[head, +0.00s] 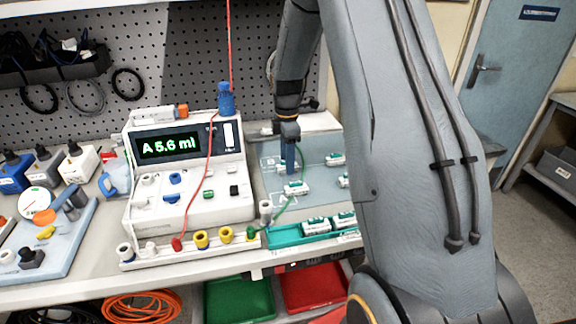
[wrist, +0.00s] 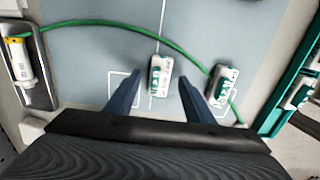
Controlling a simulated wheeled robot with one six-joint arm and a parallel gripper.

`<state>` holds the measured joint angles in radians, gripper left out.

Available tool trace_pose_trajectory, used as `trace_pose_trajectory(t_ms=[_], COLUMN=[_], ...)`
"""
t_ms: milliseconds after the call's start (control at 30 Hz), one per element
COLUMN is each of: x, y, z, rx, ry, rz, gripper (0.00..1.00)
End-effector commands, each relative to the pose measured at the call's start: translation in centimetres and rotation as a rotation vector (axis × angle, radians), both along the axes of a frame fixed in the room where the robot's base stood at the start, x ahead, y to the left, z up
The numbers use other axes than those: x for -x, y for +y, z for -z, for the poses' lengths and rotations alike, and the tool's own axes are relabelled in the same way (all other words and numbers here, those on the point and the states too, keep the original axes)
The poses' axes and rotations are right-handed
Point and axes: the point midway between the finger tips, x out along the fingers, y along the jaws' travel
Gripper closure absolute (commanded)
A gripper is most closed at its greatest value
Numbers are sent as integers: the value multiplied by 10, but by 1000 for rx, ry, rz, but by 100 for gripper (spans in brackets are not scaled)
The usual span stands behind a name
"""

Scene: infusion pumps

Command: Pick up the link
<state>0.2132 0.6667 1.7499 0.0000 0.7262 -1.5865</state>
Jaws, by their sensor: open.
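Small white blocks with green markings lie on the grey-blue mat (wrist: 85,75); they look like the links, and I cannot tell which one is meant. In the wrist view one block (wrist: 160,63) lies between and slightly beyond the fingertips of my gripper (wrist: 157,78), touching neither finger. A second block (wrist: 222,83) lies to the right, outside the right finger. My gripper is open and empty. Another block (head: 335,159) lies farther back. My arm hides part of the mat's right side.
A green tube (wrist: 105,21) curves across the mat near the blocks. The white pump (head: 185,170), reading "A 5.6 ml", stands left of the mat. A teal tray (head: 283,237) with similar blocks is at the front. A dark tray (wrist: 35,92) with a yellow-banded part is left.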

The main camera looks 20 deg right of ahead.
Motion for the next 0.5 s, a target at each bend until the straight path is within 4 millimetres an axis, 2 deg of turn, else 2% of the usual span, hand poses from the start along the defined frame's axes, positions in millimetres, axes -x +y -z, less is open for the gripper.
trace_pose_trajectory(t_ms=[233, 500], x=[0, 0], y=[-2, -2], z=[2, 1], rx=[0, 0], ry=[-2, -1], rz=[3, 3], gripper=[52, 96])
